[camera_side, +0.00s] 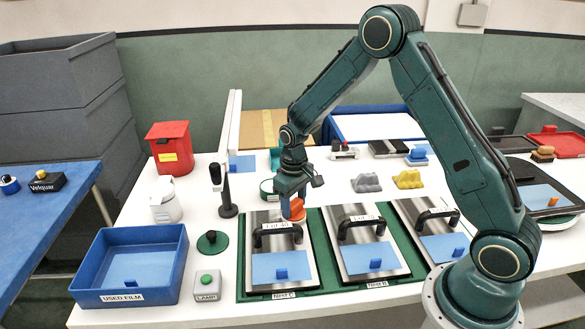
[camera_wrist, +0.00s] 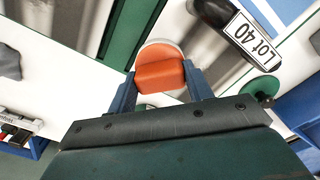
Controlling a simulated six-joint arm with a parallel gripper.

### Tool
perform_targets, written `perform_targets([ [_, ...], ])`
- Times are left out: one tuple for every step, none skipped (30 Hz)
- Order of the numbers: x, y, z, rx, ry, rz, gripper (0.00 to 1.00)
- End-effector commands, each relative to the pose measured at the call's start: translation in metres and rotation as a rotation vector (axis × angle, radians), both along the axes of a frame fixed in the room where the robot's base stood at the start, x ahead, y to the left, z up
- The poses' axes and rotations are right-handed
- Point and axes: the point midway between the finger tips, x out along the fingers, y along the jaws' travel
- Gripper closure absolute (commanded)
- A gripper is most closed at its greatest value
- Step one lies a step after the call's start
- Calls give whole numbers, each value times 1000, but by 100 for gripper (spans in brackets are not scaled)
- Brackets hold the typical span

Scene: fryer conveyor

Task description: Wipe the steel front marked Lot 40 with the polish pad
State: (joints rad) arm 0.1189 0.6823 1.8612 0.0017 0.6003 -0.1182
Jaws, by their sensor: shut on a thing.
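My gripper (camera_side: 291,198) points down and is shut on the polish pad (camera_side: 297,208), an orange grip on a pale round base. In the wrist view the pad (camera_wrist: 160,75) sits between the two blue fingers. The pad is at the far edge of the leftmost steel front (camera_side: 262,218), behind its black handle. A Lot 40 tag (camera_wrist: 250,38) shows on that handle in the wrist view. A blue film with a blue tab (camera_side: 275,268) lies on the near part of this front. I cannot tell whether the pad touches the steel.
Two similar steel fronts with black handles (camera_side: 362,225) (camera_side: 438,213) stand to the right. A blue Used Film bin (camera_side: 130,297), a lamp button box (camera_side: 207,286), a green disc with a knob (camera_side: 212,243) and a dark post (camera_side: 228,210) stand to the left.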

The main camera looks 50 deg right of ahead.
Motion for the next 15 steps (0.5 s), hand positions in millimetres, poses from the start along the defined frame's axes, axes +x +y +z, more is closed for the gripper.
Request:
perform_targets([
  [5, 5, 0, 1, -3, 5, 78],
  [6, 7, -2, 1, -1, 5, 78],
  [9, 9, -4, 1, -1, 5, 78],
  [11, 11, -1, 0, -4, 5, 78],
  [13, 13, -3, 1, -3, 4, 78],
  [16, 16, -4, 1, -3, 5, 78],
  [18, 18, -2, 1, -4, 5, 78],
  [20, 20, -4, 1, -3, 5, 78],
  [22, 22, -3, 1, -3, 5, 78],
  [24, 24, -3, 1, -2, 5, 78],
  [26, 26, -3, 1, -2, 4, 78],
  [29, 29, -3, 1, -3, 4, 78],
  [31, 31, -3, 1, -3, 5, 78],
  [32, 33, -3, 1, -3, 5, 78],
  [35, 35, -3, 1, -3, 5, 78],
])
